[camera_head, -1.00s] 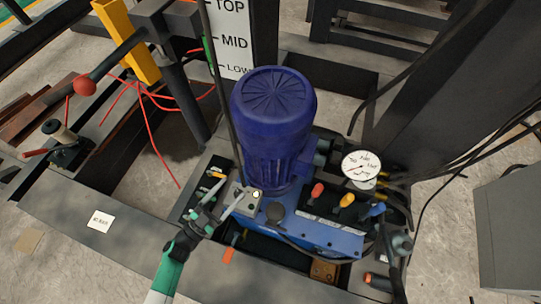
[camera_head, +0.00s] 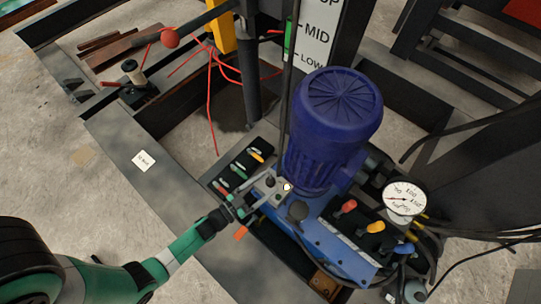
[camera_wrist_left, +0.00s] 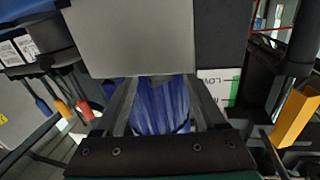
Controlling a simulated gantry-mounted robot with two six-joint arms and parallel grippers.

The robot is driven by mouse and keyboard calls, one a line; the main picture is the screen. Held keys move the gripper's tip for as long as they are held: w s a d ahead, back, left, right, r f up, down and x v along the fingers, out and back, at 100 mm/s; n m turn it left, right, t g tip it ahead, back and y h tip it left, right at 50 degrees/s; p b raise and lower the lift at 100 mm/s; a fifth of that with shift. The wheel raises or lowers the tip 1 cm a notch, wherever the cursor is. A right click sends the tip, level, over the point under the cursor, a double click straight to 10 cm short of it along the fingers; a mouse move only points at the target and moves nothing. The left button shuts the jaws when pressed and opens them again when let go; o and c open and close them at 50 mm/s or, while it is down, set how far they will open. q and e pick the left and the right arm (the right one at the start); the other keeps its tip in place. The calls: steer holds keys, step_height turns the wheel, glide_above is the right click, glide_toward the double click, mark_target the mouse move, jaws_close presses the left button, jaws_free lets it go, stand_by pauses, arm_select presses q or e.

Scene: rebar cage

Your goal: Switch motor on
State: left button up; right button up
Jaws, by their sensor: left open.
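The blue motor (camera_head: 333,112) stands upright on a blue power unit (camera_head: 335,245). A small grey box (camera_head: 272,187) with a pale round button (camera_head: 287,187) sits at the motor's lower left. My left gripper (camera_head: 262,198) is open at this box; whether it touches cannot be told. In the left wrist view, the open fingers (camera_wrist_left: 160,82) reach toward a large grey face (camera_wrist_left: 145,38), seemingly the box, with the blue motor (camera_wrist_left: 160,108) behind. The button is not visible there. My right gripper is out of view.
Coloured levers (camera_head: 240,170) lie left of the box, and more levers (camera_head: 362,220) lie right of it. A pressure gauge (camera_head: 404,198) stands at the right. A thin dark pole (camera_head: 287,90) rises beside the motor.

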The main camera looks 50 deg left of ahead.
arm_select(q)
steer(key=shift+w, duration=1.35)
steer(key=shift+c, duration=0.3)
jaws_close()
